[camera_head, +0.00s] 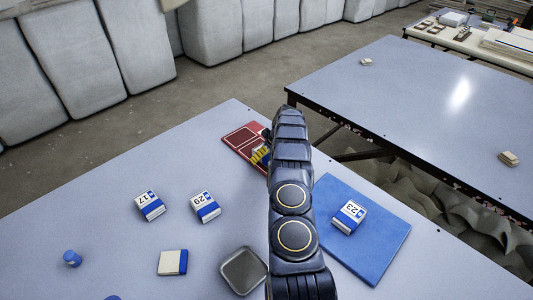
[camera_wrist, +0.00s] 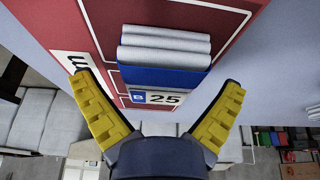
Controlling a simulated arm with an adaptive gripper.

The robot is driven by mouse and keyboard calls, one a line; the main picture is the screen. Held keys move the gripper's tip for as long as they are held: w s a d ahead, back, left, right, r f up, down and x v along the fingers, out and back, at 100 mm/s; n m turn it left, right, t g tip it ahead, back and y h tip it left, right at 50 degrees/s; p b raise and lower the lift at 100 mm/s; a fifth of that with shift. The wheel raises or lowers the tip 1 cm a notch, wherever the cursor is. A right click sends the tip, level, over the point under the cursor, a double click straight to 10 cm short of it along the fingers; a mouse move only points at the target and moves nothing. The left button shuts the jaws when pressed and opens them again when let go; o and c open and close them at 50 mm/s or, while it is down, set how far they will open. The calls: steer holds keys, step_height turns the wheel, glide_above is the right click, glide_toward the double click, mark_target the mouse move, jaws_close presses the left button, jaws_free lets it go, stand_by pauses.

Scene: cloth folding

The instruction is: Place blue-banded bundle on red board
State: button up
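A white bundle with a blue band (camera_wrist: 165,75), labelled 25, lies on the red board (camera_wrist: 258,4) in the wrist view. My gripper (camera_wrist: 157,84) is open. Its yellow fingers stand apart on either side of the bundle's near end, with gaps and no visible contact. In the head view the red board (camera_head: 241,134) is at the table's far edge, partly hidden by my arm. One yellow finger (camera_head: 260,154) shows over it; bundle 25 is hidden there. Another blue-banded bundle (camera_head: 348,217), labelled 23, lies on the blue board (camera_head: 385,245).
Bundles labelled 17 (camera_head: 150,205) and 29 (camera_head: 205,206) and an unlabelled-looking one (camera_head: 172,263) lie on the left table. A metal tray (camera_head: 243,270) and a blue cylinder (camera_head: 72,258) are near the front. A second table (camera_head: 420,100) stands across a gap.

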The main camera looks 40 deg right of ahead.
steer(key=v, duration=1.2)
steer(key=w+a+r+g+y, duration=0.1)
steer(key=a+r, duration=0.4)
steer(key=a, duration=0.4)
steer(key=a+r+y, duration=0.1)
steer(key=a+r, duration=0.4)
steer(key=a, duration=0.4)
steer(key=s+a+r+n+g, duration=0.1)
steer(key=s+a+r, duration=0.25)
steer(key=a, duration=0.25)
steer(key=s+a+r+g, duration=0.1)
steer(key=s+a+r, duration=0.25)
steer(key=a, duration=0.35)
steer(key=s+a+g+h, duration=0.1)
steer(key=s+a, duration=0.3)
steer(key=s, duration=0.9)
steer(key=s+a+m+g+h, duration=0.1)
steer(key=s+a, duration=0.4)
steer(key=s, duration=0.8)
steer(key=shift+a+r+g, duration=0.25)
steer(key=shift+r+g, duration=0.2)
steer(key=shift+g, duration=0.15)
